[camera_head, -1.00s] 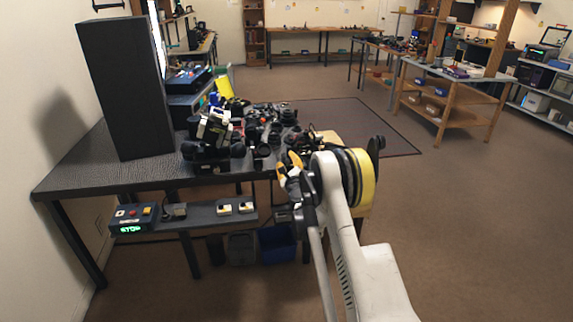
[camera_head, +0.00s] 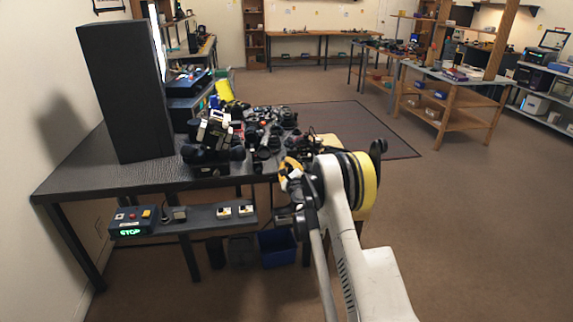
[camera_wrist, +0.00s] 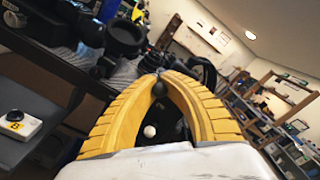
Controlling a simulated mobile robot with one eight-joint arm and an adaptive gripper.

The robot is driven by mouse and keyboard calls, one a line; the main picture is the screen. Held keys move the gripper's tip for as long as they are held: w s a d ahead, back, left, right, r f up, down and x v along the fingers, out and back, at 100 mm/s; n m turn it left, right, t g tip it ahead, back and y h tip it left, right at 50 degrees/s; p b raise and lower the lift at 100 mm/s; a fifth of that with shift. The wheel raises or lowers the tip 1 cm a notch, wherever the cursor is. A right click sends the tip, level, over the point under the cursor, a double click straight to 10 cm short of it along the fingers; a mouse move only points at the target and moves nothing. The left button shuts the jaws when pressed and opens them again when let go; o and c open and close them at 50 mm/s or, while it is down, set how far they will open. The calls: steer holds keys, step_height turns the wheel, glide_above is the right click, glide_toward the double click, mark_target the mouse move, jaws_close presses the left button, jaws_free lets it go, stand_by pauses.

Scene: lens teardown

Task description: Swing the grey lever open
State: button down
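My gripper (camera_head: 289,165) is at the right end of the dark workbench (camera_head: 80,172), beside the camera parts. In the wrist view, its two yellow ribbed fingers (camera_wrist: 160,78) lean inward, with their tips close together. A small dark rounded piece (camera_wrist: 158,89) shows at the tips, and a small white ball (camera_wrist: 149,131) shows lower between the fingers. I cannot tell whether the fingers press on either one. I cannot make out the grey lever for certain in either view; the fingers and my arm cover part of that area.
Camera bodies and lenses (camera_head: 214,135) crowd the bench, with a tall black box (camera_head: 125,92) at the left. A lower shelf holds a control box (camera_head: 132,224) with a green display. A blue bin (camera_head: 277,248) stands below. The floor at right is clear.

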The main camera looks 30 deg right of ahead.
steer(key=shift+w+d+n+g+y, duration=0.1)
steer(key=shift+d+n+g+y, duration=0.2)
steer(key=shift+n+y, duration=1.5)
steer(key=shift+s+d+n+g+y, duration=0.1)
steer(key=shift+d+n+g+y, duration=0.2)
steer(key=shift+n+y, duration=1.5)
steer(key=shift+w+d+n+g+y, duration=0.15)
steer(key=shift+d+n+y, duration=0.4)
steer(key=shift+y, duration=2.35)
steer(key=shift+a+n+y, duration=0.15)
steer(key=shift+n+y, duration=0.15)
steer(key=shift+n, duration=0.05)
steer(key=c, duration=1.4)
jaws_free()
steer(key=shift+o, duration=0.2)
